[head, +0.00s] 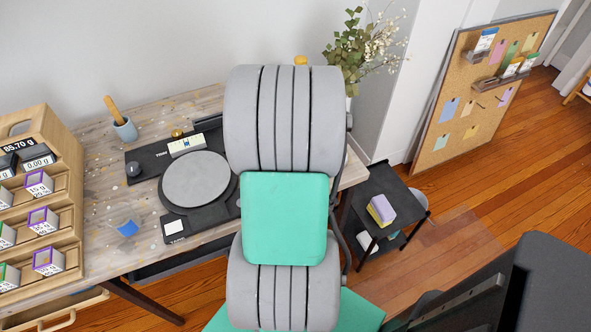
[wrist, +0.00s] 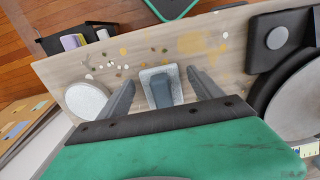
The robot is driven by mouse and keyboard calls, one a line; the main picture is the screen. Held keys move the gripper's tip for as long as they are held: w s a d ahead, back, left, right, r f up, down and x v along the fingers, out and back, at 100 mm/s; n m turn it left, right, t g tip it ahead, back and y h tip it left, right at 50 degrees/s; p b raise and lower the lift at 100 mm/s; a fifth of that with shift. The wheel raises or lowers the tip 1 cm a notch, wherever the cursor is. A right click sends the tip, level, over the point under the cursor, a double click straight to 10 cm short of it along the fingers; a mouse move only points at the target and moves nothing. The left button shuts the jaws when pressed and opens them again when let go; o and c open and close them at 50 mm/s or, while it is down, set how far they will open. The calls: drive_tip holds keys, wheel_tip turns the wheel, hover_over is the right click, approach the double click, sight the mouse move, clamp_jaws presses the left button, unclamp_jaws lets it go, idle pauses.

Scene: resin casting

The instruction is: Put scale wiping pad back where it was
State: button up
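What looks like the scale wiping pad, a pale speckled square (wrist: 149,75) with a blue-grey block (wrist: 161,92) on it, shows in the wrist view between my fingers. My gripper (wrist: 161,79) is open, with a finger on each side of it and visible gaps. I cannot tell whether the pad rests on the table or how far below the fingertips it is. In the head view my arm hides both pad and gripper. The black scale with its round grey plate (head: 198,180) stands on the table left of my arm; it shows at the right of the wrist view (wrist: 300,100).
A wooden rack (head: 40,205) of small boxes stands at the table's left. A small blue piece (head: 128,228) and a pot with a wooden handle (head: 124,128) are on the speckled table. A white disc (wrist: 87,100) lies beside my gripper. A black side stand holds a purple-yellow sponge (head: 382,209).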

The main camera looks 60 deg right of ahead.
wheel_tip(320, 180, up, 12)
drive_tip(key=w+a+n, duration=0.1)
drive_tip(key=w+a, duration=0.2)
drive_tip(key=a, duration=0.3)
drive_tip(key=w+a+r+n+t, duration=0.1)
drive_tip(key=w+a+n, duration=0.15)
drive_tip(key=a, duration=0.35)
drive_tip(key=w+a, duration=0.3)
drive_tip(key=a, duration=0.3)
drive_tip(key=s+a+n+t, duration=0.1)
drive_tip(key=a+n, duration=0.2)
drive_tip(key=a, duration=1)
drive_tip(key=shift+f+t+p, duration=0.3)
drive_tip(key=shift+f+p, duration=0.05)
drive_tip(key=shift+f, duration=0.1)
